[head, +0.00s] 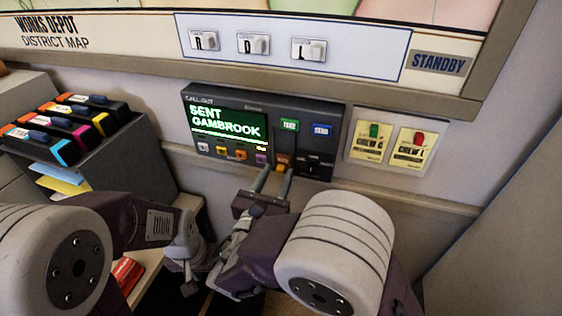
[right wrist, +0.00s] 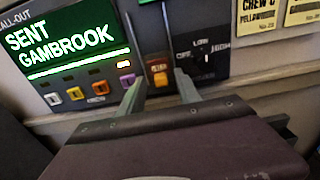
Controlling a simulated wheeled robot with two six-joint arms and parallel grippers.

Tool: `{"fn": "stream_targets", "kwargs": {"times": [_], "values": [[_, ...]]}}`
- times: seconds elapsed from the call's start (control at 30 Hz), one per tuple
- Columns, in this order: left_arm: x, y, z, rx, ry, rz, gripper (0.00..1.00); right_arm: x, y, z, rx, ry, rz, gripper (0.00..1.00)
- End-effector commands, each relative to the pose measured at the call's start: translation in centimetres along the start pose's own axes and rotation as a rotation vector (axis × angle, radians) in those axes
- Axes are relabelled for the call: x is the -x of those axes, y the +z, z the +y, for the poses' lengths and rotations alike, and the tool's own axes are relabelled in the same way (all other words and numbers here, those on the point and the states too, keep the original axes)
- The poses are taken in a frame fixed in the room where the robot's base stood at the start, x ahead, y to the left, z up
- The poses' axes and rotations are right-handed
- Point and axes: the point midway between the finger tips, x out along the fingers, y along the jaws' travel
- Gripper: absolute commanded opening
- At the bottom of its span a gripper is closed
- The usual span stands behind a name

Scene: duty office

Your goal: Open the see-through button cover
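The call-out panel (head: 262,130) is on the wall, its green screen reading SENT GAMBROOK. An orange button (head: 283,160) sits low on it, right of the purple one; it also shows in the right wrist view (right wrist: 160,79). A dark, faint strip above the orange button may be the see-through cover standing raised; its outline is too faint to be sure. My right gripper (head: 278,173) is open and empty, its fingertips on either side of the orange button, close to the panel. My left gripper (head: 189,262) hangs low at the left; its fingers are unclear.
A dial (right wrist: 204,57) sits right of the orange button. Two yellow crew cards (head: 391,146) hang right of the panel. A ledge (head: 420,203) runs below the panel.

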Motion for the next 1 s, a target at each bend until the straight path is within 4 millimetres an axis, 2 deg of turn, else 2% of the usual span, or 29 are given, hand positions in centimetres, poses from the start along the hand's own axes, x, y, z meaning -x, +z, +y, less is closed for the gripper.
{"fn": "stream_targets", "kwargs": {"times": [0.27,0.3,0.43,1.0], "values": [[-0.11,0.04,-0.01,0.000,0.000,-0.001,0.36,0.07,0.01,-0.19,0.000,0.003,0.000,0.40],[-0.11,0.04,-0.01,0.000,0.000,-0.001,0.36,0.07,0.01,-0.19,0.000,0.003,0.000,0.37],[-0.11,0.04,0.00,0.000,0.000,-0.001,0.36,0.06,0.01,-0.20,0.000,0.003,0.001,0.01],[-0.12,0.03,-0.01,0.000,0.000,0.000,0.36,0.03,-0.09,-0.22,0.000,0.002,0.003,0.00]]}}
